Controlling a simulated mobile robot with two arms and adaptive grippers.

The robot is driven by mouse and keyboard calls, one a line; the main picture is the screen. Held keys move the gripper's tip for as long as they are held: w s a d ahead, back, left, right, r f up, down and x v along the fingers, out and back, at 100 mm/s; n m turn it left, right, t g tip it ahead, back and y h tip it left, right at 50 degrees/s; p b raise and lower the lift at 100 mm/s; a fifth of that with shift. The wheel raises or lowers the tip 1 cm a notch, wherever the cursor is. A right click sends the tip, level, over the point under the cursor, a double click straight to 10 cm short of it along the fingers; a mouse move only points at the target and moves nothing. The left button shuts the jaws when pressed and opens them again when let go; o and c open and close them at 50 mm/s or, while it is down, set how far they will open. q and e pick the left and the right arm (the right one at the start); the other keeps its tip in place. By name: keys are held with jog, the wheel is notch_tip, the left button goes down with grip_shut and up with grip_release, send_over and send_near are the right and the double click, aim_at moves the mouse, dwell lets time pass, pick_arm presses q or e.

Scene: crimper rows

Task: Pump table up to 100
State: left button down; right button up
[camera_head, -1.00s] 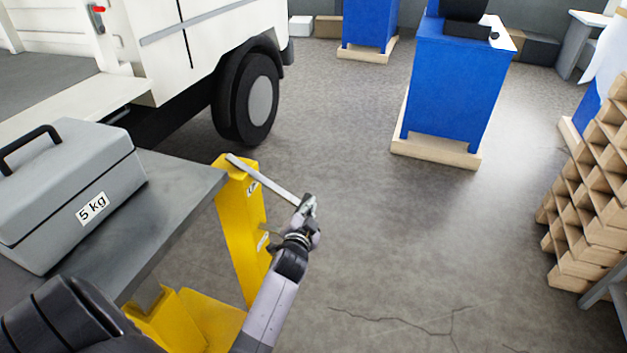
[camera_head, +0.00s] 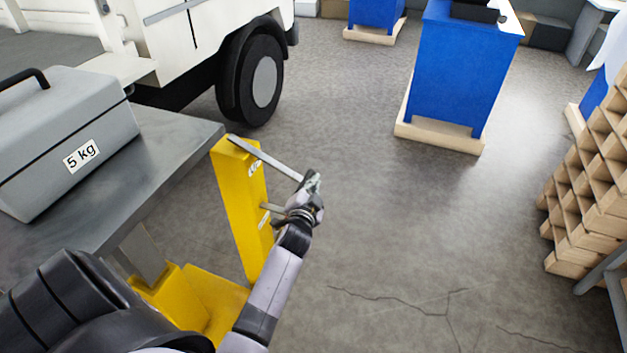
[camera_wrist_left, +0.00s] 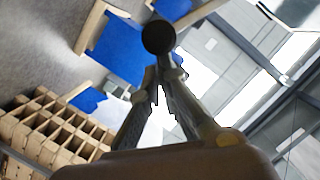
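The lift table (camera_head: 175,150) has a grey top and a yellow column (camera_head: 240,205) with small white labels, too small to read. A grey metal pump lever (camera_head: 265,160) runs from the column's top out to the right. My left gripper (camera_head: 313,182) is at the lever's outer end. In the left wrist view its fingers (camera_wrist_left: 163,72) come together at a dark round end (camera_wrist_left: 158,37), seemingly the lever's grip, and look closed on it. A grey toolbox (camera_head: 60,135) marked "5 kg" sits on the table top. My right gripper is not in view. No height reading is legible.
A white truck (camera_head: 170,50) with a black wheel (camera_head: 250,80) stands behind the table. Blue cabinets (camera_head: 455,80) on wooden bases stand farther back. Stacked wooden crates (camera_head: 590,190) are at the right. The cracked floor (camera_head: 400,230) between is clear.

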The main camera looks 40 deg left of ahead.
pick_arm(q)
jog(key=v, duration=1)
jog(key=shift+d+r+b, duration=0.35)
jog(key=shift+d+b, duration=0.05)
jog(key=shift+b, duration=0.05)
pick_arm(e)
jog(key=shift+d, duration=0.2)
pick_arm(q)
jog(key=shift+w, duration=0.15)
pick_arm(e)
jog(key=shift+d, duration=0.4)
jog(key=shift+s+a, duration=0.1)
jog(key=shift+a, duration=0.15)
